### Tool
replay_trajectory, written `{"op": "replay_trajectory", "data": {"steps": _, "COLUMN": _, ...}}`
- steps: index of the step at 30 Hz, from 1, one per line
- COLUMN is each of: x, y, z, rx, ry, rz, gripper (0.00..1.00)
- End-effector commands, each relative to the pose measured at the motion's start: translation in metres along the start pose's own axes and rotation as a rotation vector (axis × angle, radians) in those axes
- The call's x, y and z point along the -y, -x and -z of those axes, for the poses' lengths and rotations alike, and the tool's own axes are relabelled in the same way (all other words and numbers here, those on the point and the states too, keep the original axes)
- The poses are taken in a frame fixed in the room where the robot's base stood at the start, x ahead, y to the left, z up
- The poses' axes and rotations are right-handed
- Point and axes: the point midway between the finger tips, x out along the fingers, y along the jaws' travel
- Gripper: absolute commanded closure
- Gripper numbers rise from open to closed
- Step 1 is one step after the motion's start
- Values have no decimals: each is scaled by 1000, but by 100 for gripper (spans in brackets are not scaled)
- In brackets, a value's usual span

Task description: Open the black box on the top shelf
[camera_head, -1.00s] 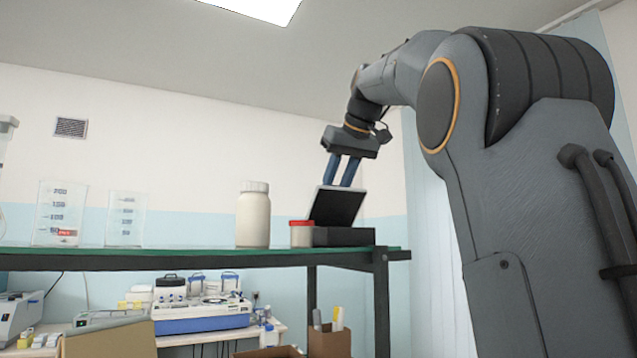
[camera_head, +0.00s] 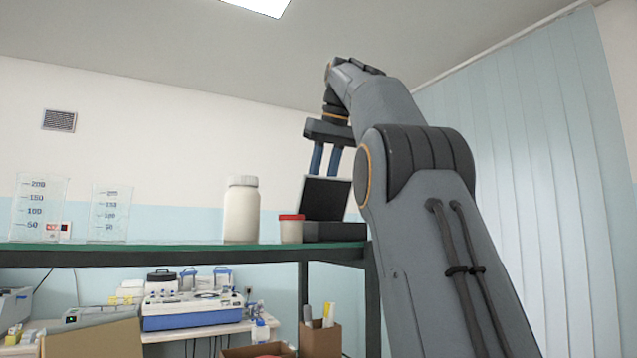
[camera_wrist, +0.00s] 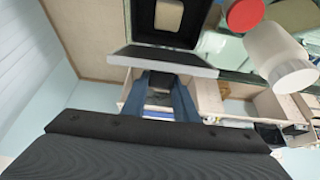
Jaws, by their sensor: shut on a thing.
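The black box (camera_head: 333,232) sits at the right end of the green-topped top shelf (camera_head: 180,246). Its lid (camera_head: 325,198) is raised and stands steeply, leaning back a little. In the wrist view the box's open inside (camera_wrist: 168,18) shows, with the lid (camera_wrist: 160,58) edge-on between it and my gripper. The exact contact of the fingertips is partly hidden behind the lid.
A red-capped jar (camera_head: 291,229) stands close to the box's left side, with a white bottle (camera_head: 241,210) beyond it. Two glass beakers (camera_head: 110,215) stand farther left. A blue and white machine (camera_head: 192,311) is on the bench below.

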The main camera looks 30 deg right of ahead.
Motion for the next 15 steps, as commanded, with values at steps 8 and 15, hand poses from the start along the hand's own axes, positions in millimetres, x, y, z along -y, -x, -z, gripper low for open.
{"op": "replay_trajectory", "data": {"steps": 8, "x": 0, "y": 0, "z": 0, "rx": -1, "ry": 1, "rz": 0, "gripper": 100}}
{"op": "replay_trajectory", "data": {"steps": 15, "x": 0, "y": 0, "z": 0, "rx": -1, "ry": 1, "rz": 0, "gripper": 55}}
